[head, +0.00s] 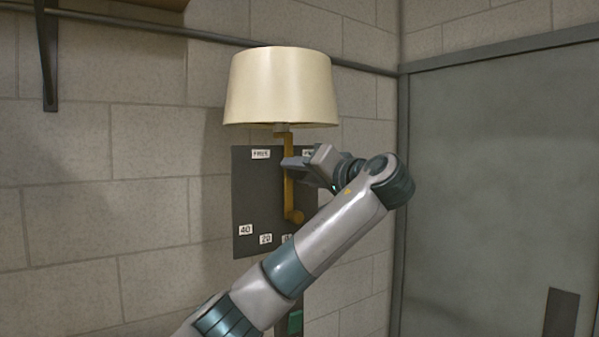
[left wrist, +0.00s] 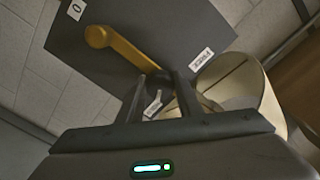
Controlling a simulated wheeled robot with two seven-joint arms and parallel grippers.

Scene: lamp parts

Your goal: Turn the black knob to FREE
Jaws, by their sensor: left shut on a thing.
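The black knob (left wrist: 158,84) is a dark round shape between my left fingers in the left wrist view. It is mostly hidden there, and my gripper covers it in the head view. My left gripper (head: 297,166) comes from the right and is shut on it. The dark panel (head: 248,190) on the wall bears a FREE label (head: 261,154) at top left and a partly covered label (head: 309,153) at top right. The left wrist view shows a FREE label (left wrist: 202,59). The knob's pointing direction cannot be told. My right gripper is not in view.
A brass arm (head: 288,190) runs down the panel beside my gripper, below a cream lampshade (head: 281,88). Labels 40 (head: 245,230) and 20 (head: 265,239) sit low on the panel. A grey door (head: 500,180) stands right; a shelf bracket (head: 47,60) hangs upper left.

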